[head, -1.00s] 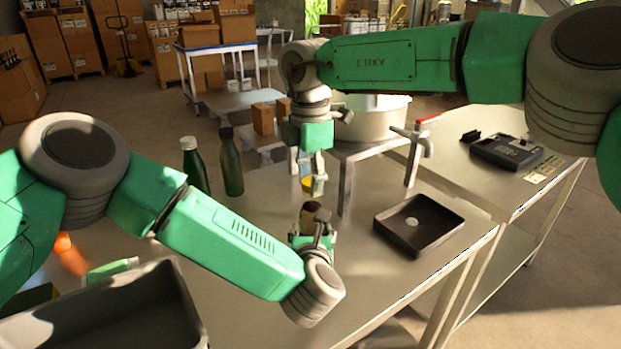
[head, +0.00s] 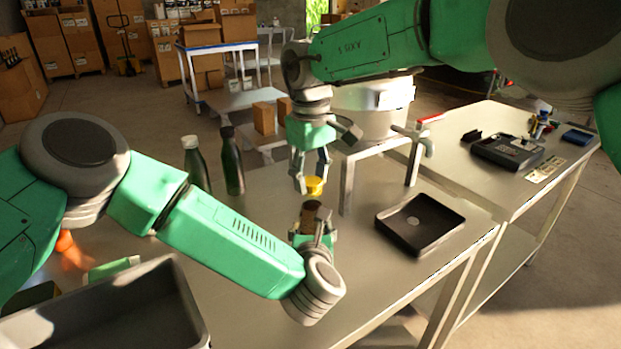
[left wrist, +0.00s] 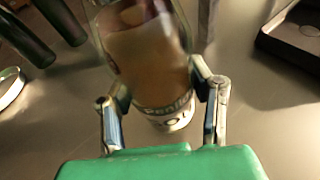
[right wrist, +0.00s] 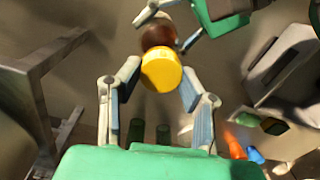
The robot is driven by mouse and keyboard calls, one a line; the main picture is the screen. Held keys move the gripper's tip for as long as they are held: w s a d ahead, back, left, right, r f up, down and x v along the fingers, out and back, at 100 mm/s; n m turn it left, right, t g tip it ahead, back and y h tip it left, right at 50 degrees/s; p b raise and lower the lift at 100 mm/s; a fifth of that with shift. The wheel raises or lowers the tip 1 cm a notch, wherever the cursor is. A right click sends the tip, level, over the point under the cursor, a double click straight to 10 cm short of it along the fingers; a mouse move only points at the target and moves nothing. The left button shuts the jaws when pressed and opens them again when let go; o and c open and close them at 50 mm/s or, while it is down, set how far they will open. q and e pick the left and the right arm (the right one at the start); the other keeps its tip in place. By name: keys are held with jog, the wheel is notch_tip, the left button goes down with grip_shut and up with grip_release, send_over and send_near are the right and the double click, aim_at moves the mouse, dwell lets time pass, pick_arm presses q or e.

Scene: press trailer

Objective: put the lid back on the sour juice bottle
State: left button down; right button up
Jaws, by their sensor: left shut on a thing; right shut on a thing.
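The sour juice bottle (head: 311,215) is an open brown-tinted bottle above the steel table. My left gripper (head: 313,230) is shut on it. In the left wrist view the bottle (left wrist: 150,62) leans slightly between the fingers, with a pale label low down. The yellow lid (head: 314,186) is between the fingertips of my right gripper (head: 311,183), which is shut on it. The lid hangs just above the bottle mouth, with a small gap. In the right wrist view the lid (right wrist: 161,70) partly covers the bottle top (right wrist: 158,36). Exact alignment cannot be told.
Two dark green bottles (head: 232,165) stand at the back left. A black tray (head: 450,216) lies at the right, near a tap (head: 413,150) and a large pot (head: 372,122) on a stand. A grey bin (head: 185,300) is at front left.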

jog(key=o, duration=0.7)
jog(key=shift+w+r, duration=0.1)
jog(key=shift+r, duration=0.1)
jog(key=shift+r, duration=2.15)
jog(key=shift+c, duration=0.5)
